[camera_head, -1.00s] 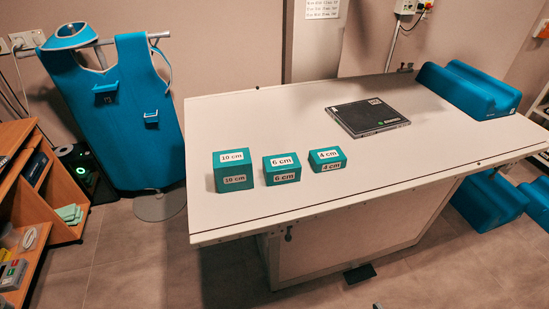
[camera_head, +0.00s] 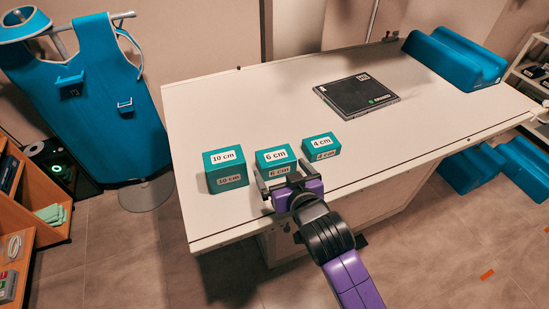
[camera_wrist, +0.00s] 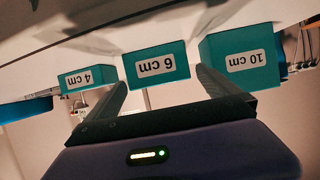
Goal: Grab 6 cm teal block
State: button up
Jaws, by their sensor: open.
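The teal block labelled 6 cm (camera_head: 275,156) stands on the white table between two other teal blocks. My gripper (camera_head: 282,179) is open and empty, just in front of this block on the near side. In the wrist view, the image is upside down and the 6 cm block (camera_wrist: 155,65) sits ahead, between the lines of my two open fingers (camera_wrist: 163,88). Whether the fingertips touch or overlap its sides is hard to tell. My gripper hides part of the block's lower front in the head view.
The 10 cm block (camera_head: 225,169) stands close on the left and the 4 cm block (camera_head: 320,147) close on the right. A black flat panel (camera_head: 355,95) and a teal cradle (camera_head: 455,59) lie further back on the white table (camera_head: 215,108). A blue apron (camera_head: 95,110) hangs at left.

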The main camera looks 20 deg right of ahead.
aim_at(276, 160)
jog(key=shift+p+x, duration=0.5)
jog(key=shift+x, duration=2.65)
jog(key=shift+d, duration=0.15)
jog(key=shift+c, duration=0.4)
jog(key=c, duration=1.4)
jog(key=shift+c, duration=0.4)
jog(key=shift+r, duration=0.1)
